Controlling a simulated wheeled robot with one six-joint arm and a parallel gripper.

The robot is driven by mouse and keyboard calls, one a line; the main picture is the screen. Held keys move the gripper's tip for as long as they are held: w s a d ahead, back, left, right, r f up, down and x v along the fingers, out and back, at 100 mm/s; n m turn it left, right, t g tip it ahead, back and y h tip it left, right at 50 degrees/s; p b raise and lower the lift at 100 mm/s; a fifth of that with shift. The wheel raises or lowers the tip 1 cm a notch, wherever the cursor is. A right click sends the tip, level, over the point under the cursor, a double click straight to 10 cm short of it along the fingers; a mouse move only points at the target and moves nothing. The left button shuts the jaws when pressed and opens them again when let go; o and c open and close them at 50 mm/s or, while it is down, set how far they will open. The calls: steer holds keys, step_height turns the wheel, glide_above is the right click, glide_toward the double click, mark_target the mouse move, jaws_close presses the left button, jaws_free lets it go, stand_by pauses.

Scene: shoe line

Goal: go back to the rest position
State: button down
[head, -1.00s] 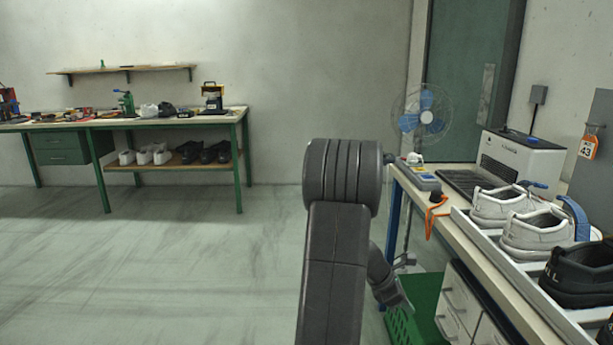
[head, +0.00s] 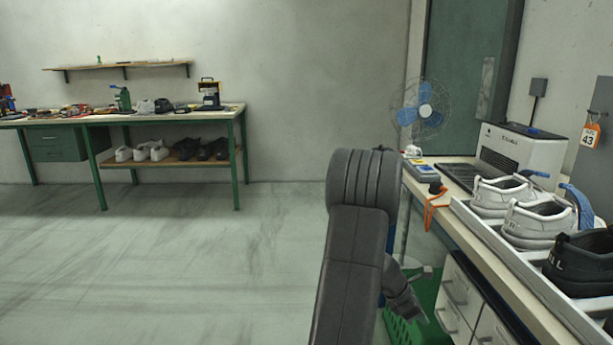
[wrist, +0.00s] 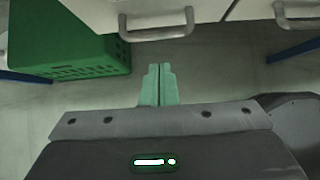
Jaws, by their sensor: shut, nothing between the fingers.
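My gripper shows in the wrist view (wrist: 159,84) with its two pale green fingers together and nothing between them. It hangs over bare floor, in front of the white drawers (wrist: 160,22) and to the right of the green crate (wrist: 80,62). In the head view my arm stands up in the middle right and bends over at the top. The fingers cannot be made out there.
The green crate (head: 408,328) stands beside the drawers (head: 460,300). A fan (head: 424,113) stands behind. Floor at left is clear.

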steer(key=a+r+p, duration=0.1)
steer(key=a+r, duration=0.2)
steer(key=a, duration=0.9)
steer(key=a+r+p, duration=0.2)
steer(key=a+r, duration=0.1)
steer(key=a, duration=0.8)
steer(key=shift+s+a, duration=0.35)
steer(key=shift+a, duration=0.05)
